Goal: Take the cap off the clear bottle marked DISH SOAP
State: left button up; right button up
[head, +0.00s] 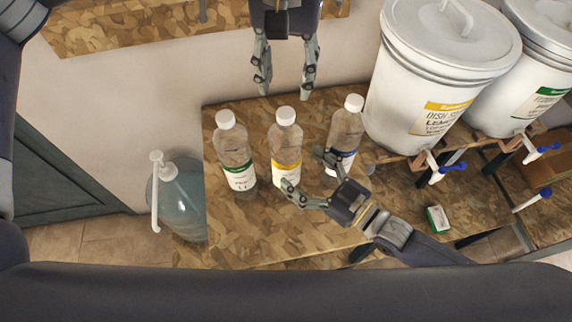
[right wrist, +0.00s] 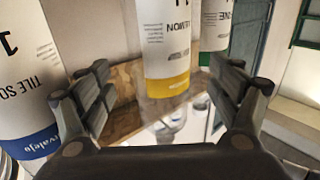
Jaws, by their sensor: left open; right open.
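Three clear bottles with white caps stand upright in a row on the wooden shelf (head: 235,240). The middle bottle (head: 286,143) has a yellow-banded label and a white cap (head: 286,114). In the right wrist view this bottle (right wrist: 167,40) shows upside down and its label reads LEMON; the words DISH SOAP are not readable on it. My left gripper (head: 286,96) is open and empty, above and behind the middle cap. My right gripper (head: 306,172) is open in front of the middle bottle's lower right side. Its fingers (right wrist: 166,95) straddle the yellow label's line, with no visible contact.
A green-label bottle (head: 235,155) stands left, a blue-label bottle (head: 345,135) right, near my right gripper's finger. A pump jug (head: 180,205) stands far left. White drums (head: 435,60) with taps stand at right; the nearest is marked DISH SOAP LEMON. A green-and-white box (head: 438,220) lies front right.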

aim_at(285, 112)
pick_arm(q)
jog(key=shift+w+a, duration=0.15)
pick_arm(e)
jog(key=x, duration=0.4)
jog(key=shift+w+a, duration=0.15)
jog(key=shift+w, duration=0.1)
jog(key=shift+w+a, duration=0.3)
jog(key=shift+a, duration=0.15)
jog(key=c, duration=2)
pick_arm(q)
jog(key=m, duration=0.4)
jog(key=shift+m, duration=0.4)
pick_arm(e)
grip_shut()
pick_arm(q)
jog(key=m, duration=0.3)
jog(key=shift+m, duration=0.4)
jog(key=shift+f, duration=0.4)
notch_tip(285, 112, down, 7)
jog(key=shift+f, duration=0.15)
